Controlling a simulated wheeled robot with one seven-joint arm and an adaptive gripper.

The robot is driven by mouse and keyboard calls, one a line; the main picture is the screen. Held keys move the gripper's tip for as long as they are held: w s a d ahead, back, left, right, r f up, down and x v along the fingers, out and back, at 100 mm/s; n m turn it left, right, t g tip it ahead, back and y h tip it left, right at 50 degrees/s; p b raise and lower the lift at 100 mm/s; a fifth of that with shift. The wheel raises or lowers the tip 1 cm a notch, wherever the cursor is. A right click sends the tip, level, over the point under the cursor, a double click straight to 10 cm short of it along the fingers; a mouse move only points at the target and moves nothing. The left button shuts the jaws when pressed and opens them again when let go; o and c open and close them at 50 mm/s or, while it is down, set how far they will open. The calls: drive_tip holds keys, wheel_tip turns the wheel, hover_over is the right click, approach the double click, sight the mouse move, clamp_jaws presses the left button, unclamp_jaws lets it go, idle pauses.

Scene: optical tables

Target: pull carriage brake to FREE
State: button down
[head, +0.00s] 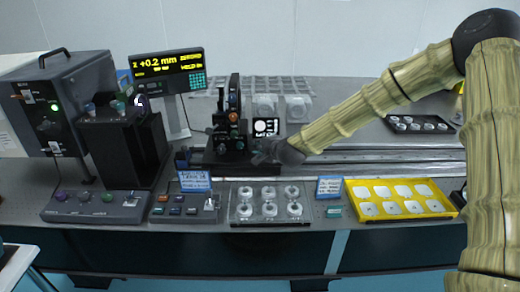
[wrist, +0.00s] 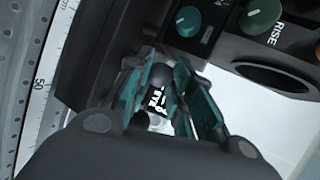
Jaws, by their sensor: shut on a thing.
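The carriage (head: 228,146), a dark block with several knobs and an upright column, stands on the rail at the middle of the bench. My gripper (head: 262,153) reaches in from the right, low against the carriage's right side. In the wrist view, the teal finger pads of my gripper (wrist: 160,88) are closed around a small dark round-ended handle (wrist: 161,75), which I take as the brake. A white label with black letters (wrist: 157,100) shows partly between the fingers; I cannot read it. The brake's position is unclear, and my arm hides part of it in the head view.
A blue knob (wrist: 188,21) and a green RISE knob (wrist: 260,17) sit close beside the fingers. A ruler scale (wrist: 45,95) runs along the left. A clear tray (head: 270,219) and a yellow tray (head: 412,210) stand in front; a display (head: 167,64) stands behind left.

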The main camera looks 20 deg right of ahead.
drive_tip(key=shift+f, duration=0.1)
drive_tip(key=c, duration=1.2)
unclamp_jaws()
drive_tip(key=shift+c, duration=0.2)
drive_tip(key=shift+s, duration=0.1)
drive_tip(key=v, duration=1.2)
